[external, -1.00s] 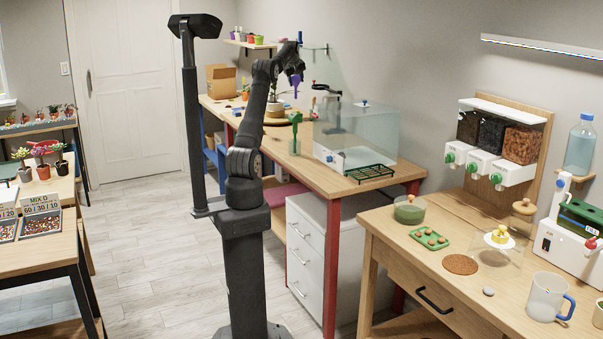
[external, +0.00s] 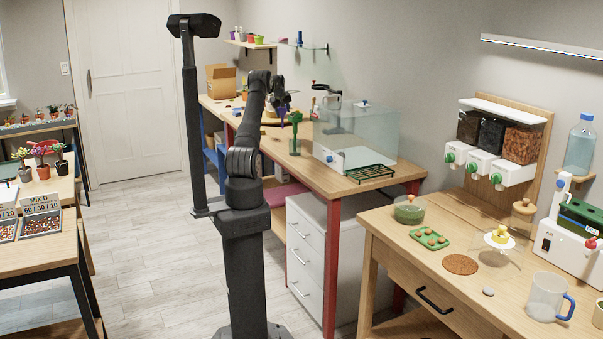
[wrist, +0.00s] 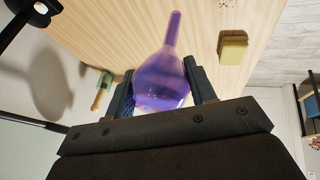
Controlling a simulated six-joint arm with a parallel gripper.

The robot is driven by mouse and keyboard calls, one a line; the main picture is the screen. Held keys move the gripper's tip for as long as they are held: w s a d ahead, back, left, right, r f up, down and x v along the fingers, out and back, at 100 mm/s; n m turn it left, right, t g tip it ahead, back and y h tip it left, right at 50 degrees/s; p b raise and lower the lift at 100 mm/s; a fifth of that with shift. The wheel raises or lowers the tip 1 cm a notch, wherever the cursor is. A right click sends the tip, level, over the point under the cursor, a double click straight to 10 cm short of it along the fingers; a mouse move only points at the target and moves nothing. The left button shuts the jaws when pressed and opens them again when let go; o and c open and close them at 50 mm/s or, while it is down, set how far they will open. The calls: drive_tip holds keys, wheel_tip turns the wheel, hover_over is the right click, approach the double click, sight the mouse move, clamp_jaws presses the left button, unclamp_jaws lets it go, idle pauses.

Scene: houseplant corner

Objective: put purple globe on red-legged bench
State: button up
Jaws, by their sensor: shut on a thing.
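The purple globe (external: 282,118) has a rounded bulb and a long thin stem. In the wrist view the globe (wrist: 162,78) sits between both fingers of my gripper (wrist: 163,88), which is shut on its bulb; the stem points away from my gripper. In the external view my gripper (external: 277,101) is small and partly hidden by my own arm. The red-legged bench (external: 318,178) has a wooden top, and the globe shows over its far part. Whether the globe touches the top I cannot tell.
A clear tank (external: 360,135) and a green rack (external: 370,173) occupy the bench's near part. A yellow block (wrist: 233,47) lies on the wood in the wrist view. A shelf (external: 310,48) hangs behind.

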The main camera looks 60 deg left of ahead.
drive_tip(key=shift+s+a+f, duration=0.3)
drive_tip(key=shift+a+f, duration=0.2)
drive_tip(key=shift+a, duration=0.25)
drive_tip(key=shift+f, duration=2)
drive_tip(key=o, duration=1)
drive_tip(key=shift+f, duration=0.15)
drive_tip(key=v, duration=1.2)
